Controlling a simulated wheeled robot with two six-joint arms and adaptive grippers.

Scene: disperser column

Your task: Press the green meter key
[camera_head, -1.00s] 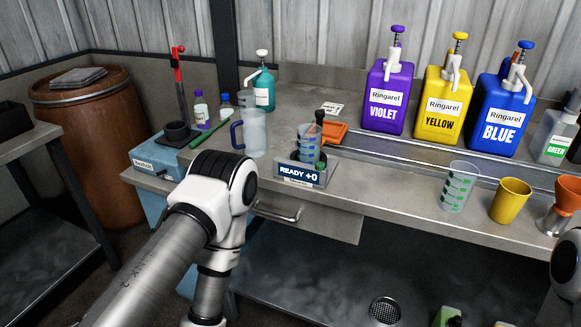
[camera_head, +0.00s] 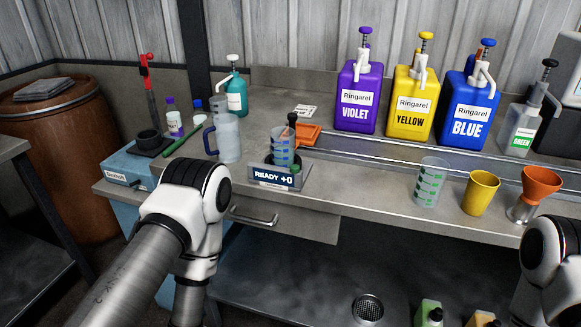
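The meter (camera_head: 279,179) sits at the front edge of the steel counter, with a dark display reading "READY +0". A small green key (camera_head: 295,169) shows at the right of the meter, just above the display; it is partly hidden. A clear cup with blue-green marks (camera_head: 282,147) stands on the meter, with a dark-topped stick or tool beside it. My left arm's elbow is in the lower left and my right arm's elbow is at the lower right edge. Neither gripper shows, so I cannot see any contact with the key.
A clear pitcher (camera_head: 227,138) stands left of the meter, and an orange tray (camera_head: 306,135) lies behind it. A marked cup (camera_head: 430,182), yellow cup (camera_head: 480,192) and orange funnel (camera_head: 541,184) stand to the right. Violet (camera_head: 358,95), yellow (camera_head: 411,100) and blue (camera_head: 468,110) pump jugs stand behind.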

